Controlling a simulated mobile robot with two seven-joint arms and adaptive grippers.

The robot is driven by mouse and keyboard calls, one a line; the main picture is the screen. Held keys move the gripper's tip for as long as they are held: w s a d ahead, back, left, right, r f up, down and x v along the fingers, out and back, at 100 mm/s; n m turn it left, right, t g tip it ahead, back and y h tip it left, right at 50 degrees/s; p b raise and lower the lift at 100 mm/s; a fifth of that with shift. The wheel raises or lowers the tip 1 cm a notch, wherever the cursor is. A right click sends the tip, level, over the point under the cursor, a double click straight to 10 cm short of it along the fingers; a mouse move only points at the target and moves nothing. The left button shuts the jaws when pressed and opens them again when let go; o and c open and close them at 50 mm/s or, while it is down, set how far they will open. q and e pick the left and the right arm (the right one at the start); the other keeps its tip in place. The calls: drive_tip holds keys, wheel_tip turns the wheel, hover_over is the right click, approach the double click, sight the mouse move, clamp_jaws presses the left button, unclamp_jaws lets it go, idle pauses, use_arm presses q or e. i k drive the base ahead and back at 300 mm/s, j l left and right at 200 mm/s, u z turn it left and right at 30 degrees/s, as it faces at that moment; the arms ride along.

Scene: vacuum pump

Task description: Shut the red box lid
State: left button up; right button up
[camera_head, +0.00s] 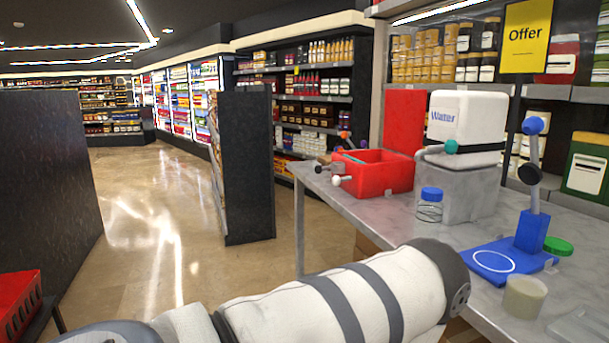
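The red box (372,179) stands on the left part of the grey table. Its red lid (404,121) stands upright at the back of the box, so the box is open. Part of the box's inside shows, with a teal strip along it. Several small knobs or handles with red, blue and white ends cluster at the box's left side; what they belong to is unclear. A white arm of mine with grey bands crosses the bottom of the view, in front of the table. Neither gripper is in view.
Right of the box, a white water tank (466,118) with a tap sits on a grey block, above a blue-capped jar (429,207). A blue stand (530,232), a green lid (558,246) and a cream cup (524,297) are further right. Stocked shelves stand behind the table.

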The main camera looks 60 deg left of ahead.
sight(405, 108)
drive_tip(key=u, duration=1.55)
drive_tip(key=i+j+z, duration=0.15)
drive_tip(key=j, duration=0.1)
